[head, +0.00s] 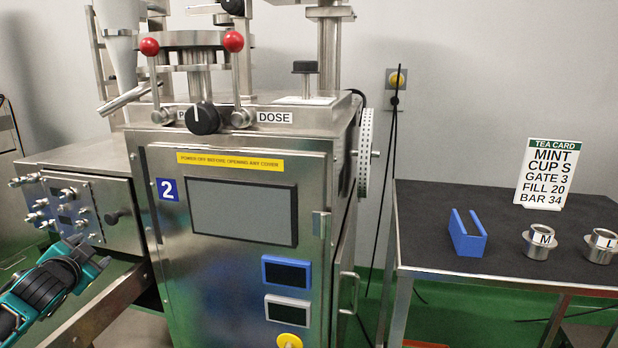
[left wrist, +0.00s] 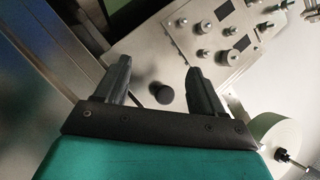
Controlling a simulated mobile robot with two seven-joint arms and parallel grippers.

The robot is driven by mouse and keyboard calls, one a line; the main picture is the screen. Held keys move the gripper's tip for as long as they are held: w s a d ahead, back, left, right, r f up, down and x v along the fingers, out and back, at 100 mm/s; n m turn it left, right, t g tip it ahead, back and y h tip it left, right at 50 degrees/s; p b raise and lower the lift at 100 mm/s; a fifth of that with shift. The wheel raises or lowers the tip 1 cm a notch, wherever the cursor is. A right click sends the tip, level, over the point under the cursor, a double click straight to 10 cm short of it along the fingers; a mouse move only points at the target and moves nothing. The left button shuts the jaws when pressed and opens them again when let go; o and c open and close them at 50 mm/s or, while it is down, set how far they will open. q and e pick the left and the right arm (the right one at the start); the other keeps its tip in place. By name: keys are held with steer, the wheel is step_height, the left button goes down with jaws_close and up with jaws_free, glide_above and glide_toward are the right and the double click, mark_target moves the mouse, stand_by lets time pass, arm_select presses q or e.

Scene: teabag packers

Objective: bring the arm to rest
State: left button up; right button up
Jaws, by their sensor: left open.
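My left gripper (head: 88,251) is at the lower left of the head view, in front of the machine's side panel (head: 72,205). In the left wrist view its two dark fingers (left wrist: 158,68) stand wide apart with nothing held between them. A black knob (left wrist: 160,92) on the metal panel appears between the fingers there; the same knob shows in the head view (head: 115,217), apart from the gripper. My right gripper is in neither view.
The steel machine (head: 240,240) fills the middle, with red-ball handles and a DOSE knob (head: 202,118) on top. At the right, a dark-topped table (head: 430,225) holds a blue slotted block (head: 467,240), metal cups M (head: 540,243) and L (head: 600,246), and a tea card (head: 547,172).

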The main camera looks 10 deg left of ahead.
arm_select(q)
steer(key=s+d+f+g+h, duration=0.15)
steer(key=s+d+f, duration=0.35)
steer(key=d, duration=0.5)
steer(key=s+d+f+h, duration=0.3)
steer(key=s+d+f, duration=0.1)
steer(key=d+f, duration=0.45)
steer(key=s+d+f+g+h, duration=0.1)
steer(key=s+d+f+h, duration=0.4)
steer(key=d, duration=0.6)
steer(key=s+d+n, duration=0.2)
steer(key=s+d, duration=0.7)
steer(key=d, duration=0.3)
steer(key=a+r+p, duration=0.2)
steer(key=r+p, duration=0.5)
steer(key=p, duration=0.3)
steer(key=s+a+r+y+p, duration=0.1)
steer(key=r+p, duration=0.6)
steer(key=p, duration=0.3)
steer(key=shift+s+a, duration=0.25)
steer(key=shift+a, duration=0.1)
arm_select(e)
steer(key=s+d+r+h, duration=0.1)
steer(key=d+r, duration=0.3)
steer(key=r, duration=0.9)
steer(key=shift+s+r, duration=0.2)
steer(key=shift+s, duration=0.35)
